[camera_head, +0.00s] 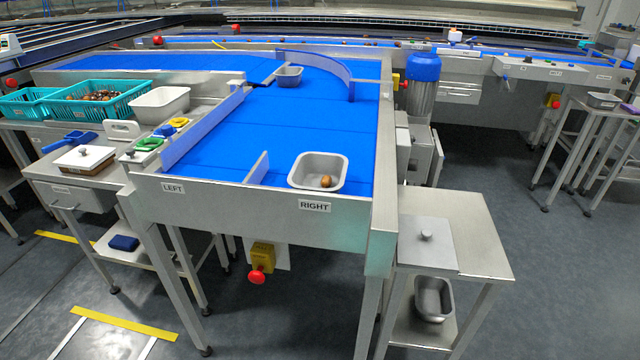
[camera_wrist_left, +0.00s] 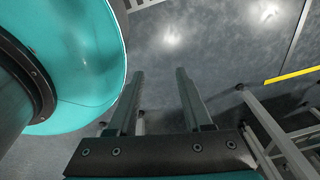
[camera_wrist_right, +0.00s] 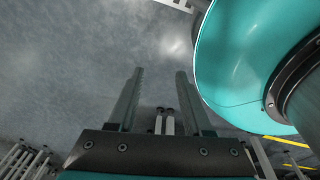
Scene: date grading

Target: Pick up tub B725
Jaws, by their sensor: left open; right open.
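No B725 mark is readable, so I cannot tell which tub it is. A grey metal tub (camera_head: 296,181) with a brown date (camera_head: 326,181) inside sits on the blue belt (camera_head: 290,135) at the end marked RIGHT. A second grey tub (camera_head: 289,80) is farther back on the belt, by the curved blue guide. My left gripper (camera_wrist_left: 160,74) is open and empty in the left wrist view, above grey floor. My right gripper (camera_wrist_right: 160,74) is open and empty in the right wrist view, also above floor. Neither gripper shows in the head view.
A pale tub (camera_head: 160,104) and teal crates (camera_head: 130,105) stand at left.

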